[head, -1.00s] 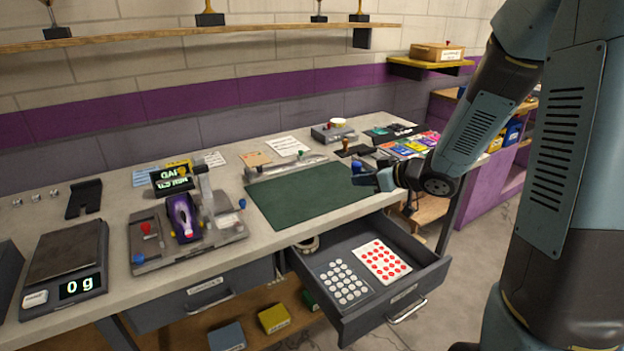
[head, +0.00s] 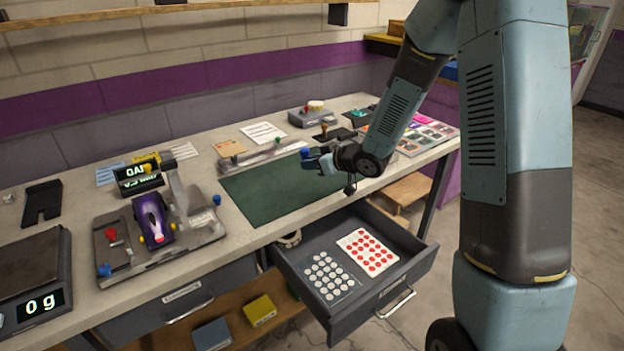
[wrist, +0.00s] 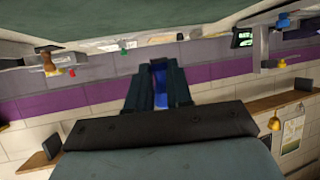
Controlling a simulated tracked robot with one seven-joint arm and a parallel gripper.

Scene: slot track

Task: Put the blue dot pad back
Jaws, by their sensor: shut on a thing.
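My gripper (head: 314,160) is above the right end of the green mat (head: 270,192) in the head view. It is shut on a small blue thing (head: 305,153), which shows as a narrow blue strip (wrist: 158,82) between the fingers in the wrist view. Its shape is mostly hidden, so I cannot tell whether it is the blue dot pad. The open drawer (head: 393,282) below holds a white pad with red dots (head: 367,251) and a dark pad with white dots (head: 329,276), side by side. I make out no blue-dotted sheet.
A roll (head: 289,239) lies in the drawer's back left corner. Left of the mat stands a fixture with a purple part (head: 152,219), then a scale (head: 35,275) reading 0 g. Colored packets (head: 425,135) lie at the bench's right end. The mat is mostly clear.

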